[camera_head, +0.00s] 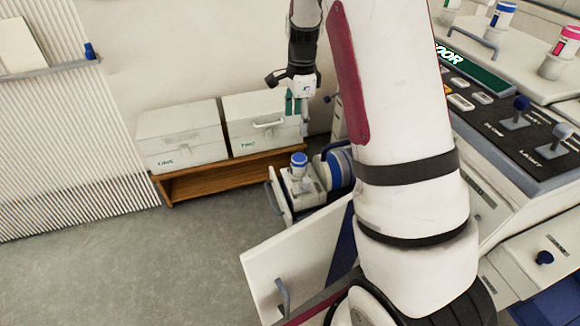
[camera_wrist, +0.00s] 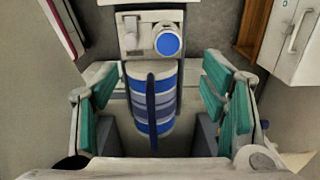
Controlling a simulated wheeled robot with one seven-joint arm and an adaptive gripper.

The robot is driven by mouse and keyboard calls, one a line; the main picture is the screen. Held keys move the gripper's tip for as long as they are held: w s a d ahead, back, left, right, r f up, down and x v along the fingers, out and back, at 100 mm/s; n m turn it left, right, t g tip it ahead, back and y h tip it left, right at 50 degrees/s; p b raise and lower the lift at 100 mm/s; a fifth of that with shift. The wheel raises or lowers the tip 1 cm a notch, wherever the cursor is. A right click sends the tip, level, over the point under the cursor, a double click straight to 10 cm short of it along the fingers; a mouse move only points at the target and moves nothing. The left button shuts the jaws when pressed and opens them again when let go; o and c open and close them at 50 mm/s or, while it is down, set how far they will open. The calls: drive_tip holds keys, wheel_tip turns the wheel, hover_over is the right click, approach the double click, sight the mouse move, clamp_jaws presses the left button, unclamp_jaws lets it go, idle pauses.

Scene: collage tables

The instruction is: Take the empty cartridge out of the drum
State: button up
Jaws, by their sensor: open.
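The drum (camera_head: 341,167) is a blue-and-white striped cylinder in the open lower part of the machine, partly behind my arm. In the wrist view the drum (camera_wrist: 140,97) lies between my fingers, a dark blue bar running along it. A white cartridge with a blue cap (camera_head: 299,163) stands upright on a white block beside the drum. In the wrist view its cap (camera_wrist: 168,43) shows beyond the striped cylinder. Whether it is empty I cannot tell. My gripper (camera_head: 296,107) is open, apart from the cartridge and higher in the picture. Its teal pads (camera_wrist: 158,92) are spread with nothing held.
A white door (camera_head: 285,250) with a handle stands open in front of the drum. Two white boxes (camera_head: 180,136) (camera_head: 262,121) sit on a wooden shelf (camera_head: 210,183). Other capped cartridges (camera_head: 502,16) (camera_head: 565,42) stand on the machine at right. The floor at left is clear.

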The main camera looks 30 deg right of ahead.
drive_tip(key=m, duration=0.1)
hover_over(299, 157)
wheel_tip(299, 157, down, 5)
drive_tip(key=f+b, duration=0.2)
drive_tip(key=f, duration=0.5)
drive_tip(key=shift+s+f, duration=0.2)
drive_tip(key=shift+w+f+b, duration=0.1)
drive_tip(key=shift+f+b, duration=0.45)
drive_tip(key=shift+f, duration=2.3)
clamp_jaws()
